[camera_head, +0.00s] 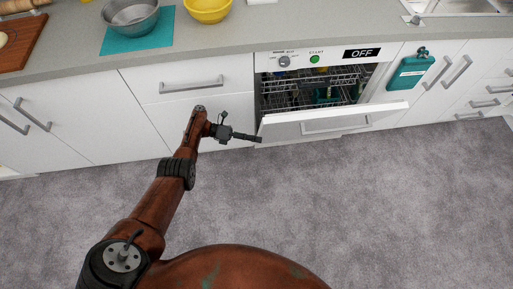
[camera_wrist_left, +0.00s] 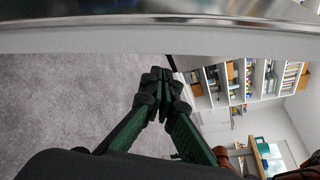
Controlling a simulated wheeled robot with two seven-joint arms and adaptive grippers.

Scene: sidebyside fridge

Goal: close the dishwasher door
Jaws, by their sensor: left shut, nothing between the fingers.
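The white dishwasher door (camera_head: 285,131) hangs part open, tilted outward from the dishwasher, with its recessed handle facing up and outward. Racks with dishes (camera_head: 318,88) show in the opening behind it. My left gripper (camera_head: 258,138) is at the lower left corner of the door, pointing right, with its fingers shut and empty. Whether it touches the door I cannot tell. In the left wrist view the closed fingertips (camera_wrist_left: 163,85) are just below a pale band that crosses the top, probably part of the door or cabinet front. My right gripper is not in view.
White cabinets and a drawer (camera_head: 190,87) stand left of the dishwasher. A teal board (camera_head: 411,73) hangs on its right. The control panel (camera_head: 318,58) above reads OFF. Bowls (camera_head: 131,14) stand on the counter. The grey floor (camera_head: 380,200) before the door is clear.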

